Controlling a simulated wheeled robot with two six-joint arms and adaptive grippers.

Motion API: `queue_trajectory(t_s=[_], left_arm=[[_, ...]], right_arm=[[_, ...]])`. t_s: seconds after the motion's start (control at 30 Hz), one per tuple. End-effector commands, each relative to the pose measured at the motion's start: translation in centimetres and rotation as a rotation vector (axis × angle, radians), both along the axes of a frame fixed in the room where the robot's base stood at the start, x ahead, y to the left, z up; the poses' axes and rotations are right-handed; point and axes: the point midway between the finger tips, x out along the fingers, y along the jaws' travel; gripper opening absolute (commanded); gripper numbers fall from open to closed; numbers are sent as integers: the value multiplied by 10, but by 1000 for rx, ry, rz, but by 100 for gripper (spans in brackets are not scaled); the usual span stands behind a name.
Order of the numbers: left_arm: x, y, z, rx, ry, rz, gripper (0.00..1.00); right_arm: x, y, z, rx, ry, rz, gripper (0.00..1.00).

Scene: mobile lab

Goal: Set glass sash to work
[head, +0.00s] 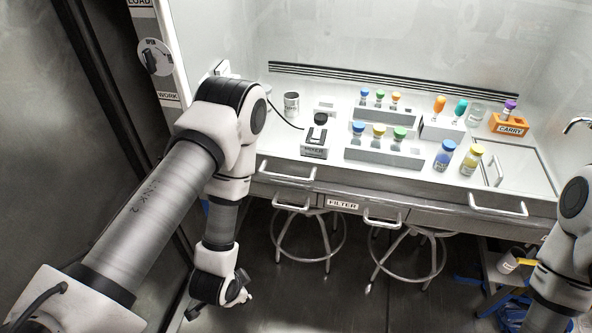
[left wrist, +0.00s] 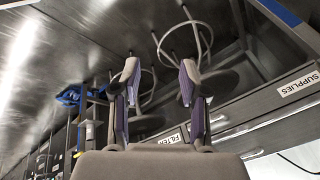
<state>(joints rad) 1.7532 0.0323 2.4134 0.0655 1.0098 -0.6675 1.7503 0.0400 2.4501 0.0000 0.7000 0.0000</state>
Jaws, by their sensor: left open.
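The white left post of the hood carries a LOAD label (head: 139,3) at the top, a round OPEN sign (head: 154,57) below it and a WORK label (head: 168,97) lower down. A small pale bracket (head: 219,70) shows beside the post, partly behind my left arm. I cannot clearly make out the glass sash pane or its edge. My left gripper (head: 242,292) hangs low in front of the bench, well below these labels. In the left wrist view, the left gripper (left wrist: 158,76) is open with nothing between its fingers. My right gripper is out of view.
The bench (head: 325,172) holds a mixer (head: 316,145), racks with capped vials (head: 385,152), loose bottles (head: 445,155) and an orange CARRY rack (head: 508,125). Two stools (head: 308,238) (head: 408,250) stand beneath it. Drawer handles (head: 498,208) stick out in front.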

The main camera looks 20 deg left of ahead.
Motion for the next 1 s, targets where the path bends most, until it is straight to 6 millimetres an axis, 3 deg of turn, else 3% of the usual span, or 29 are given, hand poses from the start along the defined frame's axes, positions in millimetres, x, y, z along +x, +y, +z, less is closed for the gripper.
queue_trajectory(t_s=[0.1,0.2,0.3,0.4,0.53,0.9,1.0], left_arm=[[88,7,10,267,-304,-339,43],[169,5,42,594,-583,-553,43],[217,-5,78,761,-771,-576,43],[232,-13,92,781,-831,-573,43],[241,-14,102,785,-850,-569,43],[301,-4,91,782,-846,-570,43],[309,-3,88,782,-844,-572,43]], right_arm=[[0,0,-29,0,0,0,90],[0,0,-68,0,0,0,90],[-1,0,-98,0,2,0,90],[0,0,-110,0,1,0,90],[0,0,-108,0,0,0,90],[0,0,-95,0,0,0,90],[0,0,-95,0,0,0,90]])
